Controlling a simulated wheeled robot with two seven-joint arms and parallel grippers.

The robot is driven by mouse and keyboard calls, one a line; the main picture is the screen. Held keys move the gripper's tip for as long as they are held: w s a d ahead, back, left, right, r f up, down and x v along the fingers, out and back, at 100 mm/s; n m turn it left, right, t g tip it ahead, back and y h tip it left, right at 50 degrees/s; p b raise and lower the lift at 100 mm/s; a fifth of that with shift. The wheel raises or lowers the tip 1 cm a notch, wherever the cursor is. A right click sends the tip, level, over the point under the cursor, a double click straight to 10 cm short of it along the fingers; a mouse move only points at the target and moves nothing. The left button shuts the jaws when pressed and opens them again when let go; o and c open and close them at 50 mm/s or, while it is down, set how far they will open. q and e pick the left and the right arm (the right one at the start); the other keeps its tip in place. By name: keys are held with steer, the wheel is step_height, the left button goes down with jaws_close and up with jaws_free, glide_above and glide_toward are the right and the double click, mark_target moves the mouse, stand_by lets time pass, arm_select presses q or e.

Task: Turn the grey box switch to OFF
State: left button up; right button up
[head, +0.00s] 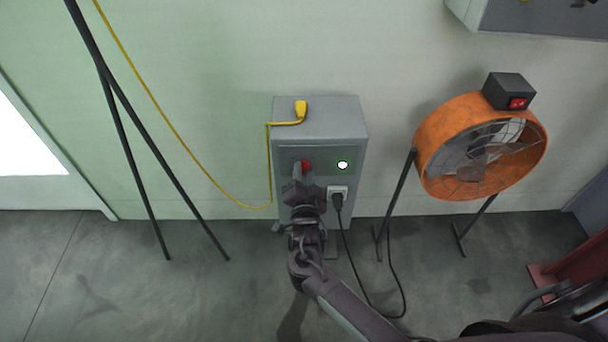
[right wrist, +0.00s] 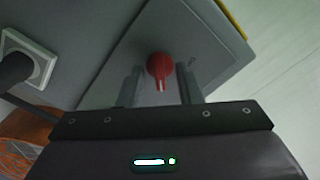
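The grey box (head: 318,128) stands on the floor against the wall. Its front has a red rotary switch (head: 306,165), a lit green lamp (head: 343,165) and a socket. My right gripper (head: 303,172) is at the box front and partly hides the switch in the head view. In the right wrist view the red switch (right wrist: 160,66) sits between the two fingers of my right gripper (right wrist: 160,85), with a gap on each side. Its white mark points down in that picture. Small marks beside it are too small to read. My left gripper is not in view.
A black plug (head: 337,199) with a cable is in the socket right of my gripper. A yellow plug (head: 301,109) and cord lie on the box top. An orange fan (head: 430,150) stands at right, and black stand legs (head: 130,130) at left.

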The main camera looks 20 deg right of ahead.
jaws_close()
